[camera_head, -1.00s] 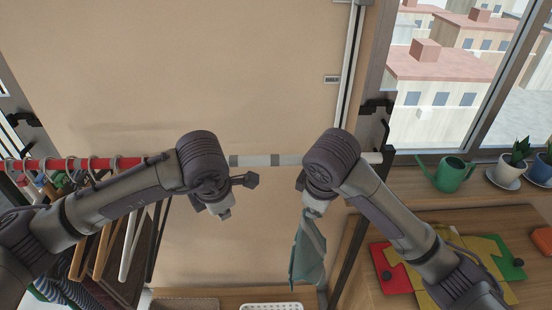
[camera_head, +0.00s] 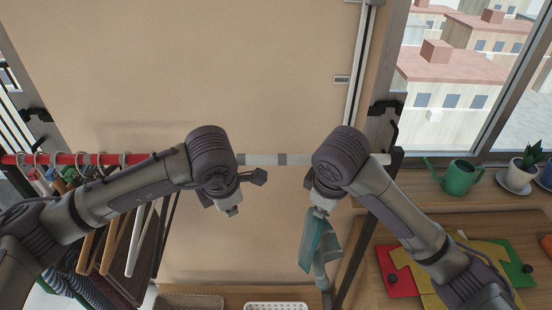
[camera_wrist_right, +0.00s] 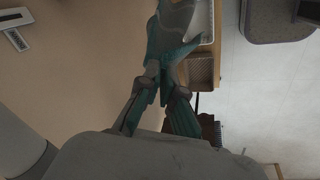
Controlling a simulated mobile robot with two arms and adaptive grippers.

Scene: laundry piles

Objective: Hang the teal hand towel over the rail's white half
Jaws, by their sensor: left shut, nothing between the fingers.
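The teal hand towel (camera_head: 318,243) hangs down from my right gripper (camera_head: 319,212), below the rail's level in the head view. In the right wrist view the towel (camera_wrist_right: 170,35) is pinched between the fingers of the right gripper (camera_wrist_right: 163,90). The rail's white half (camera_head: 262,159) runs across the middle, with a grey band on it; part of it is hidden behind my arms. The rail's red half (camera_head: 75,159) is at the left. My left gripper (camera_head: 233,211) is shut and empty, just below the rail.
Hangers with clothes (camera_head: 110,235) fill the red half. A white basket (camera_head: 275,307) and a brown one (camera_head: 188,302) stand below.

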